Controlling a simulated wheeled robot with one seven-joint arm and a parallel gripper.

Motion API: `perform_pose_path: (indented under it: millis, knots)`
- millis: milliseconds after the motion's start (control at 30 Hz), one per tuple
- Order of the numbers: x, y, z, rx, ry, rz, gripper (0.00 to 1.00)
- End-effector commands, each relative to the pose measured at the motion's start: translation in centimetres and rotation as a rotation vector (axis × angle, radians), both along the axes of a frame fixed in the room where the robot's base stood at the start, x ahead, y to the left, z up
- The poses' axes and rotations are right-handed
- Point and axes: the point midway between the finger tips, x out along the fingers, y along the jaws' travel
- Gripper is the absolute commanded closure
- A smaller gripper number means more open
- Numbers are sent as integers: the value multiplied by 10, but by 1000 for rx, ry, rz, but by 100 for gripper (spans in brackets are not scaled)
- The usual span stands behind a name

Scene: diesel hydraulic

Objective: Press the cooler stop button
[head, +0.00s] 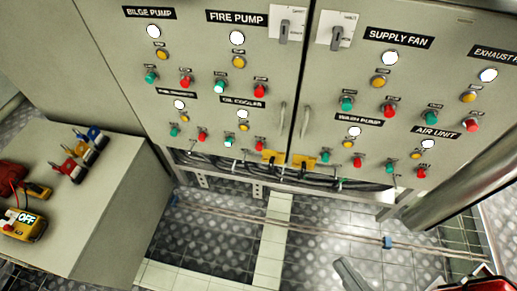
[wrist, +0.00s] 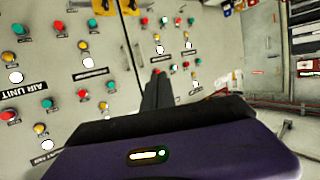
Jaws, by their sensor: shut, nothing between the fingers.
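The oil cooler group sits on the left cabinet door under its OIL COOLER label (head: 243,102). It has a white lamp (head: 242,114), a yellow button (head: 241,127), a lit green button (head: 229,141) and a red stop button (head: 259,146) at its lower right. In the wrist view the panel appears upside down, and the red button nearest the door gap (wrist: 144,20) looks like the cooler stop. My gripper (wrist: 158,78) is shut and empty. Its fingertips appear below that button in the picture, apart from it, overlapping the area by another red button (wrist: 157,72).
The fire pump group (head: 237,62) is above the cooler group. Door handles (head: 283,118) stick out by the gap, and yellow brackets (head: 275,158) with cables lie below. A grey bench (head: 115,190) with tools stands at left. A diagonal pipe (head: 465,175) is at right.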

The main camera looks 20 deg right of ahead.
Motion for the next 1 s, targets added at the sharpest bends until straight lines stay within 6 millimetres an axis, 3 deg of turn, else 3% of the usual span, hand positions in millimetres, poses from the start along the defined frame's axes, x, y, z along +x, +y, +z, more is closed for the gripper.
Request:
perform_pose_path:
  millis: [267,500,700,900,1000]
  knots:
    - [69,6,-110,58,48,-3,100]
    - [160,12,-191,112,105,-13,100]
    - [249,19,-235,152,152,-27,100]
    - [328,25,-253,184,191,-43,100]
    - [355,27,-255,192,205,-51,100]
